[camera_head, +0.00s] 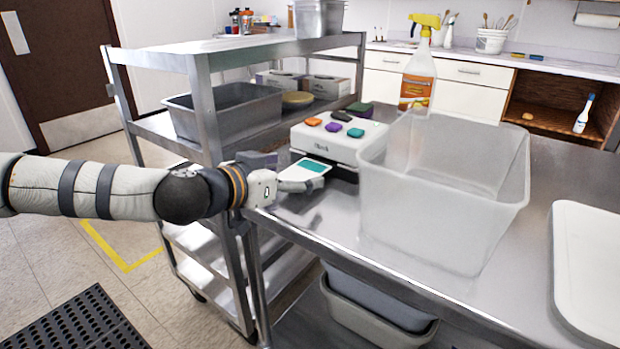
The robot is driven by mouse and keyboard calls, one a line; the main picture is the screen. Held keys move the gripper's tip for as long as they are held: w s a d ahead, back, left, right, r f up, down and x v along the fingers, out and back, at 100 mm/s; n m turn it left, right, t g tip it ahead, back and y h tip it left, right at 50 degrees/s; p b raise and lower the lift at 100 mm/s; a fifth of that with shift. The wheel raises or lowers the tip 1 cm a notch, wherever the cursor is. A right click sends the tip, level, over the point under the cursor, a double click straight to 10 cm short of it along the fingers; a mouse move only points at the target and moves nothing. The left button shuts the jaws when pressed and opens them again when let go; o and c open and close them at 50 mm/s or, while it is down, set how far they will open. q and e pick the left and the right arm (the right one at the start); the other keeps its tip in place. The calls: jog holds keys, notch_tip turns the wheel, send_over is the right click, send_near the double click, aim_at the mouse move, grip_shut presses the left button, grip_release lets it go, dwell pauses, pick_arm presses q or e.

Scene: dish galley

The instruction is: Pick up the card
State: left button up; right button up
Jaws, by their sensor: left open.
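The card (314,166), white with a teal patch, shows at the front left of a white box (335,143), near the left end of the steel table (420,275). I cannot tell whether it rests on the table or sticks out of the box. My left gripper (293,175) is open at the card's left side, with its fingertips close to the card's near edge. Whether a finger touches the card is not clear. The gripper partly hides the table edge there. My right gripper is not in view.
A large translucent bin (445,215) stands right of the box, with an orange spray bottle (419,70) behind it. A steel cart (205,110) with a grey tub (235,112) stands behind my left arm.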

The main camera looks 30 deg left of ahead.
aim_at(304, 172)
pick_arm(q)
jog(key=shift+w+d+f, duration=0.1)
jog(key=shift+w+f, duration=0.7)
jog(key=shift+w, duration=0.05)
jog(key=shift+w+b, duration=0.3)
jog(key=shift+w, duration=0.05)
jog(key=shift+r, duration=0.35)
jog(key=c, duration=0.9)
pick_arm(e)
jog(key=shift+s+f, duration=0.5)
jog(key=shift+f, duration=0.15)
pick_arm(q)
jog(key=shift+o, duration=0.2)
